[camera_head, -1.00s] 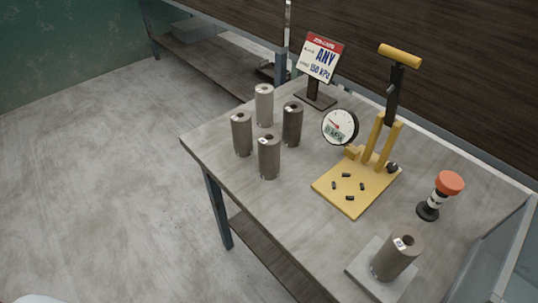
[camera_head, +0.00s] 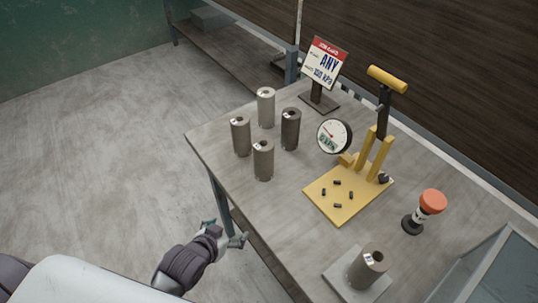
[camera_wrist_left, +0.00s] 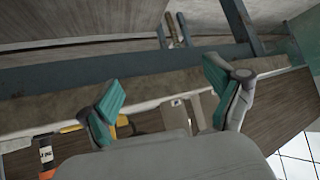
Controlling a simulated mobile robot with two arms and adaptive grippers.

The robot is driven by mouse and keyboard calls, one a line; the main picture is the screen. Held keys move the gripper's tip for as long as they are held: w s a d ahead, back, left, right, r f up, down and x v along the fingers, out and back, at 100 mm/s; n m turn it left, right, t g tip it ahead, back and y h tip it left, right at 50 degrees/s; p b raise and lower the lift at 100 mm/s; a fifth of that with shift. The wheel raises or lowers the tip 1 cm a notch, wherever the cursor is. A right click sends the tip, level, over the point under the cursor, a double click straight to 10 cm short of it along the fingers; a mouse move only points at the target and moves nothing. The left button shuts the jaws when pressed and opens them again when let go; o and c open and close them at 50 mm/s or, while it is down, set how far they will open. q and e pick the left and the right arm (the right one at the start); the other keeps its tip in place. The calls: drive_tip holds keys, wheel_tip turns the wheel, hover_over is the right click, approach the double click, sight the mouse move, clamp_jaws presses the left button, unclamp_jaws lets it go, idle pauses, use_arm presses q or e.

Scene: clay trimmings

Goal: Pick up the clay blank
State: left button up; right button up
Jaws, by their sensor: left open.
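Several grey-brown clay cylinders stand upright in a group at the table's left end; the front one (camera_head: 263,160) is nearest my left gripper. Others are the left one (camera_head: 241,136), the pale back one (camera_head: 266,108) and the darker one (camera_head: 290,130). Another cylinder (camera_head: 368,270) stands on a pale square plate (camera_head: 333,279) near the front right. I cannot tell which is the blank meant. My left gripper (camera_head: 228,232) is open and empty, beside the table's front edge and apart from every cylinder. Its teal fingers are spread in the wrist view (camera_wrist_left: 163,90). My right gripper is not in view.
A yellow press (camera_head: 322,206) with a dial gauge (camera_head: 334,136) stands mid-table. A sign (camera_head: 323,66) stands behind, and an orange-topped button post (camera_head: 432,202) to the right. The table's front edge (camera_wrist_left: 150,92) crosses the wrist view. The floor at left is clear.

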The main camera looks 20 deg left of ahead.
use_arm(q)
drive_tip(key=w+r+t+h, duration=0.1)
drive_tip(key=w+r+t, duration=0.35)
drive_tip(key=r, duration=0.25)
drive_tip(key=m+t+h, duration=0.1)
drive_tip(key=t+h, duration=0.2)
approach(258, 158)
drive_tip(key=p+x, duration=0.2)
drive_tip(key=x, duration=0.5)
drive_tip(key=shift+w+d+r, duration=0.1)
drive_tip(key=shift+w, duration=0.25)
drive_tip(key=shift+w+d+y, duration=0.1)
drive_tip(key=shift+w+y, duration=0.2)
drive_tip(key=shift+w, duration=0.15)
drive_tip(key=p+x, duration=0.1)
drive_tip(key=x, duration=0.2)
drive_tip(key=shift+w+d+p, duration=0.1)
drive_tip(key=shift+w+p, duration=0.15)
drive_tip(key=shift+p, duration=0.1)
drive_tip(key=shift+w+d+f, duration=0.15)
drive_tip(key=shift+w+f, duration=0.15)
drive_tip(key=shift+w, duration=0.15)
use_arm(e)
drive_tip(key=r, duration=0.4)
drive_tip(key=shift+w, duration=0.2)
